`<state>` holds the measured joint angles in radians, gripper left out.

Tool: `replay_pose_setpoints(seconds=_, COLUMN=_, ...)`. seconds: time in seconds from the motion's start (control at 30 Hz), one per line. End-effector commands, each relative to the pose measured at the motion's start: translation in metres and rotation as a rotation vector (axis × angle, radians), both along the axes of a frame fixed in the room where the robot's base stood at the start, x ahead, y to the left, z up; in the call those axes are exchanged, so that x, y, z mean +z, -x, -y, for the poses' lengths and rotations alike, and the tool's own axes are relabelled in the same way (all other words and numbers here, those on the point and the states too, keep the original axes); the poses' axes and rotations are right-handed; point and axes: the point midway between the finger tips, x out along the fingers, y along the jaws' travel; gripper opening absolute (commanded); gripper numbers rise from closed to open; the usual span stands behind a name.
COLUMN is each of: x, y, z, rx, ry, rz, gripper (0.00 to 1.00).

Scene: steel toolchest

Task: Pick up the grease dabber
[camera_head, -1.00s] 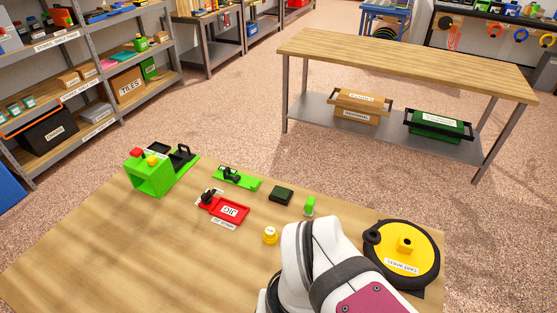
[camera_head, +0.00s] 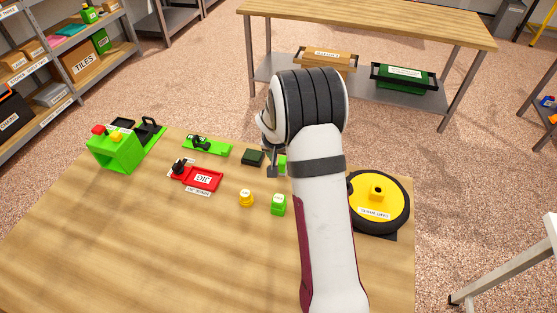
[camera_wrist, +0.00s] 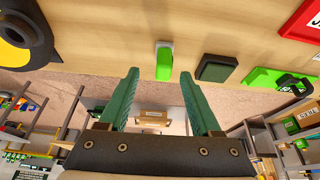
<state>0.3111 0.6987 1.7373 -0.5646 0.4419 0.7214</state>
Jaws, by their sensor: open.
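My gripper (camera_wrist: 161,75) is open and empty, with its two green fingers spread in the wrist view. A slim bright green piece with a pale end (camera_wrist: 164,62) shows between and just beyond the fingertips, apart from them. It may be the grease dabber, but no readable label confirms it. In the head view this piece (camera_head: 282,164) is partly hidden by my arm. A dark green block (camera_wrist: 215,68) lies beside it. It also shows in the head view (camera_head: 252,157).
A yellow knob-like piece (camera_head: 246,198) and a green labelled block (camera_head: 278,205) stand nearer on the wooden table (camera_head: 150,240). A red jig tray (camera_head: 204,180), green fixture (camera_head: 208,147) and green box (camera_head: 116,152) are left. A yellow-black wheel (camera_head: 379,200) is right. The front left is clear.

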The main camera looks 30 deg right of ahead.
Motion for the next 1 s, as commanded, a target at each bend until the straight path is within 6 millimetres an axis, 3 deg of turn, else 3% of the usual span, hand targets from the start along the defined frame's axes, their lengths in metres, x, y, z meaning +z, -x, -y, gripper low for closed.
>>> replay_pose_setpoints(seconds=0.4, x=-0.054, y=-0.025, z=0.014, rx=-0.001, ry=-0.002, rz=-0.001, gripper=0.65)
replay_pose_setpoints(seconds=0.63, x=-0.056, y=-0.026, z=0.015, rx=0.001, ry=-0.001, rz=0.001, gripper=0.65)
replay_pose_setpoints(seconds=1.0, x=-0.055, y=-0.026, z=0.015, rx=0.001, ry=-0.001, rz=0.001, gripper=0.00)
